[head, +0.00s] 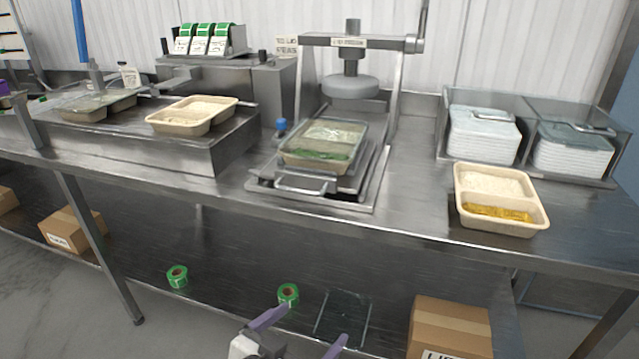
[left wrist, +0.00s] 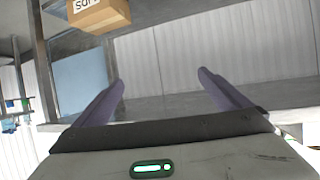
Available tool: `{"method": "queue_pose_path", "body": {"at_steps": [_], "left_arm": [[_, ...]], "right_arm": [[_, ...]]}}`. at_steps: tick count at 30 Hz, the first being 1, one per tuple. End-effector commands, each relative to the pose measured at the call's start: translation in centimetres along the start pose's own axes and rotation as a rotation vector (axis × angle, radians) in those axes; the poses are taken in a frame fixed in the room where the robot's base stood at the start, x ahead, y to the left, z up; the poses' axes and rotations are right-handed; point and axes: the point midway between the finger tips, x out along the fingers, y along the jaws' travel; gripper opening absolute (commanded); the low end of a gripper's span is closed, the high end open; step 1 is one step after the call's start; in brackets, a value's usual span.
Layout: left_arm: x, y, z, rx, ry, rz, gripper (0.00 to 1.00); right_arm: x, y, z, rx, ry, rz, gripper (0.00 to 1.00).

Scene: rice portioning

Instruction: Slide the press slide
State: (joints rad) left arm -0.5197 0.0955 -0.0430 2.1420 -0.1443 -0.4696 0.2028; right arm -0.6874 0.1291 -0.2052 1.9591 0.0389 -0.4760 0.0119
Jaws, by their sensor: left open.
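The press slide (head: 265,177) is a metal carriage with a bar handle (head: 301,187) at its front. It sits on the press base in the middle of the counter. A tray (head: 318,163) with a clear cover, with rice and green food in it, rests on the slide. The round press head (head: 350,87) is raised behind and above the tray. My left gripper (head: 303,332) is open and empty, low at the bottom of the head view, below the counter's front edge and away from the handle. Its two purple fingers are spread in the left wrist view (left wrist: 163,95). My right gripper is out of view.
A tray (head: 507,229) with rice and yellow food stands at right, before bins of lids (head: 481,135). Another tray (head: 190,125) stands on the left metal unit. Cartons (head: 449,325) and green rolls (head: 288,293) are on the lower shelf. The counter's front edge lies between gripper and slide.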

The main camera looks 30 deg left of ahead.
Motion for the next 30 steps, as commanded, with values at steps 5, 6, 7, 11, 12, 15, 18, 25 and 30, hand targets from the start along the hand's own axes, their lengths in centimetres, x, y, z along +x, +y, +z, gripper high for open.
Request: {"method": "queue_pose_path", "body": {"at_steps": [5, 6, 7, 11, 12, 15, 18, 25, 30], "left_arm": [[-1.4, -6.2, -14.1, -0.045, 0.279, -0.153, 1.0], [-1.9, -7.1, -15.9, -0.051, 0.32, -0.175, 1.0], [-2.3, -7.6, -17.1, -0.057, 0.347, -0.189, 1.0], [-3.0, -9.0, -19.9, -0.067, 0.407, -0.222, 1.0], [-2.8, -9.2, -20.2, -0.068, 0.412, -0.225, 1.0], [-1.7, -9.5, -20.7, -0.068, 0.413, -0.226, 1.0], [-0.1, -9.9, -21.4, -0.067, 0.413, -0.225, 1.0], [3.7, -10.9, -22.9, -0.067, 0.41, -0.225, 1.0], [5.4, -11.3, -23.5, -0.067, 0.409, -0.225, 1.0]], "right_arm": [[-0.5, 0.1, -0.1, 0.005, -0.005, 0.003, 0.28], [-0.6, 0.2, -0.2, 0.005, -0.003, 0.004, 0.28], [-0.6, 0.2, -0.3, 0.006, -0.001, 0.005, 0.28], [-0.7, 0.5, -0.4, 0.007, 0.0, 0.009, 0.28], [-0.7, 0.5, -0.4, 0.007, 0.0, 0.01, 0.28], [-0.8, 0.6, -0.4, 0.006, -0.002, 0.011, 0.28], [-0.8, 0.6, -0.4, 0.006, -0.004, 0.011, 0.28], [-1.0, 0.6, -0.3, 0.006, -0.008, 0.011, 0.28], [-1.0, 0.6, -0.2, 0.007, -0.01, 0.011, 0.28]]}}
